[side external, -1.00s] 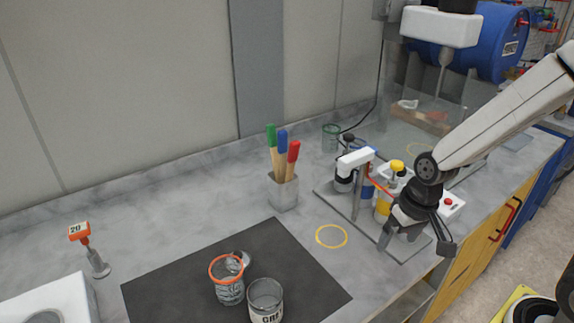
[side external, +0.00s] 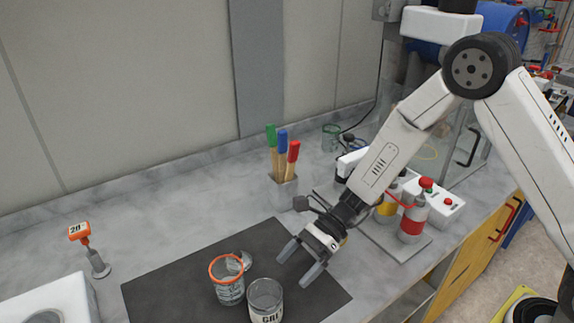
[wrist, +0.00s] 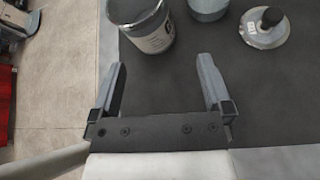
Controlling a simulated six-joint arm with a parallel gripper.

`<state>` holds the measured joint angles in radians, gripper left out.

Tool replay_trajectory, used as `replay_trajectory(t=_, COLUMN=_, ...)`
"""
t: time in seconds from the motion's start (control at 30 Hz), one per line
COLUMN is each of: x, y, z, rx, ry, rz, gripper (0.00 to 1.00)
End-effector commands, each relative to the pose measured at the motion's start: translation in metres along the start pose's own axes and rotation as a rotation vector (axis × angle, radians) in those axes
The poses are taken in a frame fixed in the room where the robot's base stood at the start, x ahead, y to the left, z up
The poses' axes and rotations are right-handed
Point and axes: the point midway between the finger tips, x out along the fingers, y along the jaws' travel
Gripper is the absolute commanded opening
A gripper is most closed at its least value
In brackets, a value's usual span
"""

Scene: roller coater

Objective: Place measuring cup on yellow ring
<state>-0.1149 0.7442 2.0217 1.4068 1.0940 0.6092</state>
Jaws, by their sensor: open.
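A clear cup with an orange rim and printed marks (side external: 228,286) stands upright on the black mat; I take it as the measuring cup. A grey can with lettering (side external: 267,306) stands beside it, and it also shows in the wrist view (wrist: 150,32). Part of a second container (wrist: 207,8) is cut off at the top edge there. My gripper (side external: 293,270) is open and empty above the mat, right of both vessels. In the wrist view my fingertips (wrist: 161,68) point toward the can, with nothing between them.
A round metallic piece with a dark knob (wrist: 265,25) sits behind the orange-rimmed cup. A holder with coloured-handled brushes (side external: 284,190) stands behind the mat (side external: 170,294). Bottles and a device with a red button (side external: 437,198) stand at right.

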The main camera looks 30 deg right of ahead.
Motion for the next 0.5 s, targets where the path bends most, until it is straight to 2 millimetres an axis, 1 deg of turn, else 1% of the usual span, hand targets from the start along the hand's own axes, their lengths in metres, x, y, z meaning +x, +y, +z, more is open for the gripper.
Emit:
replay_trajectory(t=0.03, x=0.006, y=-0.007, z=0.002, rx=0.052, ry=-0.048, rz=-0.013, gripper=1.00)
replay_trajectory(t=0.2, x=0.020, y=-0.031, z=0.010, rx=0.203, ry=-0.199, rz=-0.058, gripper=1.00)
replay_trajectory(t=0.5, x=0.031, y=-0.062, z=0.016, rx=0.374, ry=-0.395, rz=-0.115, gripper=1.00)
